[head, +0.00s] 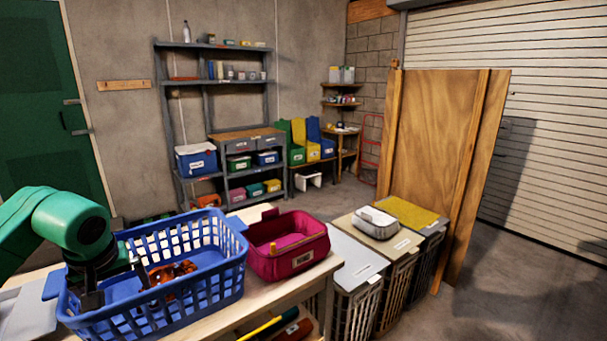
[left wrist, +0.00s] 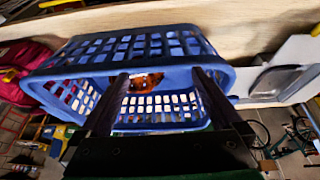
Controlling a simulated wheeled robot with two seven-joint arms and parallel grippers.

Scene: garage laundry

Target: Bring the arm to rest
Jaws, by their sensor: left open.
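My left gripper (head: 117,284) comes in from the left, over the near-left part of a blue laundry basket (head: 205,292). Its two dark fingers are apart. In the left wrist view the open fingers (left wrist: 158,76) reach toward the basket (left wrist: 62,72). A shiny orange-brown item (head: 172,272) lies inside the basket, beyond the fingers; it also shows between them in the left wrist view (left wrist: 146,83). The gripper appears empty. Whether the fingers touch the basket, I cannot tell. My right gripper is not in view.
The basket stands on a wooden table (head: 218,322). A dark pink fabric bin (head: 300,262) sits close at its right. Lidded hampers (head: 355,300) stand right of the table. A grey shelf unit (head: 212,92) is at the back wall. Floor is open at the far right.

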